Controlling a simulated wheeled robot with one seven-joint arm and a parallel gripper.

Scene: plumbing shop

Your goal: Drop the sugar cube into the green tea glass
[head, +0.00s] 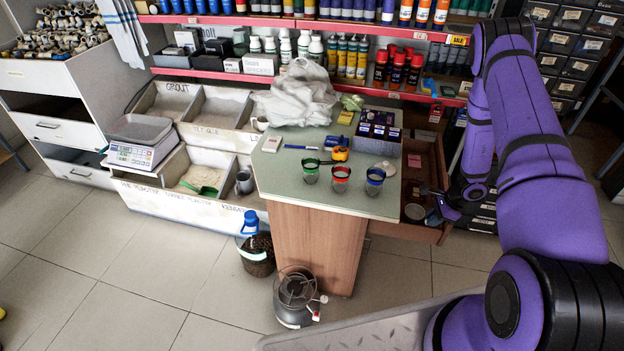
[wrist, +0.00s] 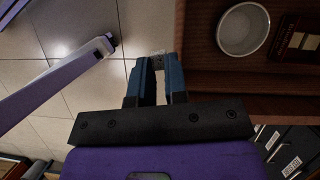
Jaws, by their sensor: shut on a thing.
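The green-rimmed tea glass (head: 311,174) stands upright at the left of a row of three on the counter. My gripper (head: 440,212) is over the open drawer's right side, right of the counter and well away from the glass. In the wrist view, my gripper (wrist: 158,62) is shut on a small pale sugar cube (wrist: 158,53), held at the fingertips and partly hidden by them. The cube cannot be made out in the head view, and the glass is not in the wrist view.
A red-rimmed glass (head: 341,178) and a blue-rimmed glass (head: 375,183) stand right of the green one. An orange tape measure (head: 340,154) and several boxes (head: 378,135) lie behind. The open drawer (head: 424,234) holds a round bowl (wrist: 243,28).

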